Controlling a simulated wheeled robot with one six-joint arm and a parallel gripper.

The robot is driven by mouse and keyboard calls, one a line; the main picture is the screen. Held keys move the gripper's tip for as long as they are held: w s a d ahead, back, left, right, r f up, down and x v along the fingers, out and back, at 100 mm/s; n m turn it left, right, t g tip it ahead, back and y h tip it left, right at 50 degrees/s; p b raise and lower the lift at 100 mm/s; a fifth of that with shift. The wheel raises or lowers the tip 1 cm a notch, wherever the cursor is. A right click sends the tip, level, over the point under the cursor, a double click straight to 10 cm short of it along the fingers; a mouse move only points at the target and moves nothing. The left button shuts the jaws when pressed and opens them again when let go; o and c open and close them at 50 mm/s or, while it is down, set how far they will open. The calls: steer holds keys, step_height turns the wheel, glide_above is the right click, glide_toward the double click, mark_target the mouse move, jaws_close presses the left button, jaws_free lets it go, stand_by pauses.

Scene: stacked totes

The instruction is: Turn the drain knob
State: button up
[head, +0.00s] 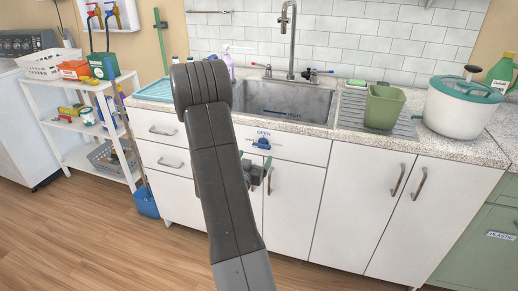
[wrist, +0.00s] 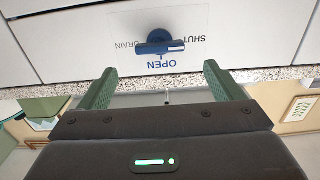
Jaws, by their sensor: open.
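The blue drain knob (wrist: 158,44) sits on a white plate on the panel under the sink; it shows small in the head view (head: 262,143). In the wrist view, upside down, its bar lies level, with the white-marked end toward SHUT at the right. OPEN is printed below the bar and DRAIN at the left. My gripper (wrist: 160,70) is open and empty, its green fingers spread wider than the knob. The knob lies beyond the fingertips, centred between them and apart from them. In the head view my gripper (head: 257,172) is partly hidden by my arm, below the knob.
The sink (head: 285,101) and speckled counter (head: 345,122) are above the panel. A green bin (head: 384,107) and a white pot (head: 461,108) stand to the right. White cabinet doors (head: 295,205) are below. A white shelf cart (head: 90,125) stands at left; the wooden floor in front is clear.

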mark_target(261, 147)
steer(key=x, duration=0.6)
steer(key=shift+w, duration=0.25)
steer(key=c, duration=1)
